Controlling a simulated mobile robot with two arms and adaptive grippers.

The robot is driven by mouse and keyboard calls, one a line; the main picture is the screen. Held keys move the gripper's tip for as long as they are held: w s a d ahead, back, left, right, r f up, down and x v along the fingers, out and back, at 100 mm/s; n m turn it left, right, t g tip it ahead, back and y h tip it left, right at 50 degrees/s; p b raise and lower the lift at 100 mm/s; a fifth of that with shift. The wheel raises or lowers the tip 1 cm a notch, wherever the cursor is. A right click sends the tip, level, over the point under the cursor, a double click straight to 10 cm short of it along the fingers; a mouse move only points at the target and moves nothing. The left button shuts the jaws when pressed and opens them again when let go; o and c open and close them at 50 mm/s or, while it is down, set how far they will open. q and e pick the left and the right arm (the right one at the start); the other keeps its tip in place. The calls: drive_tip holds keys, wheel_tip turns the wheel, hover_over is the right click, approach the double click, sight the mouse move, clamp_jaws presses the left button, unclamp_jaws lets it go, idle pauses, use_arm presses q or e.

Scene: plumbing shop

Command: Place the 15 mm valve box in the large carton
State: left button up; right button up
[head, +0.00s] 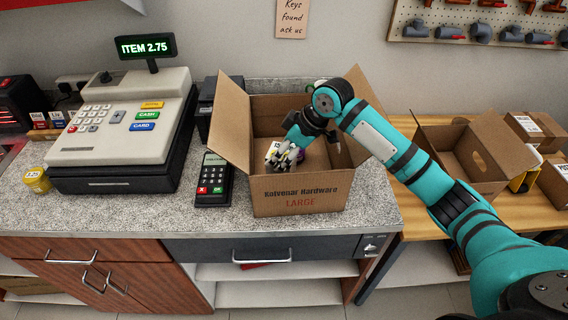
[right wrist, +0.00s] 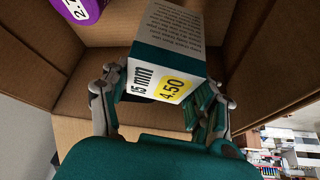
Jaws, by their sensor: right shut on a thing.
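The large carton (head: 335,195) stands open on the counter with its flaps spread, marked "LARGE" on its front. My right gripper (head: 280,154) reaches down inside the carton opening. In the right wrist view its fingers (right wrist: 166,90) are shut on the 15 mm valve box (right wrist: 165,83), one on each side. The box is white and dark green with a "15 mm" label and a yellow 4.50 price patch. It is tilted in that view, with brown carton walls around it. I cannot tell whether it touches the carton floor. My left gripper is not in view.
A purple item (right wrist: 80,8) with a price label is inside the carton near the valve box. A card terminal (head: 212,180) and a cash register (head: 125,130) stand to the left. A smaller open carton (head: 460,160) stands on the wooden bench at right.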

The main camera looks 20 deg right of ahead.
wheel_tip(320, 180, down, 4)
drive_tip(key=shift+f+p, duration=0.2)
drive_tip(key=shift+p, duration=0.35)
drive_tip(key=shift+f, duration=0.1)
drive_tip(key=shift+f, duration=0.15)
drive_tip(key=o, duration=1.5)
drive_tip(key=b+v, duration=0.2)
drive_tip(key=v, duration=1)
drive_tip(key=shift+w, duration=0.1)
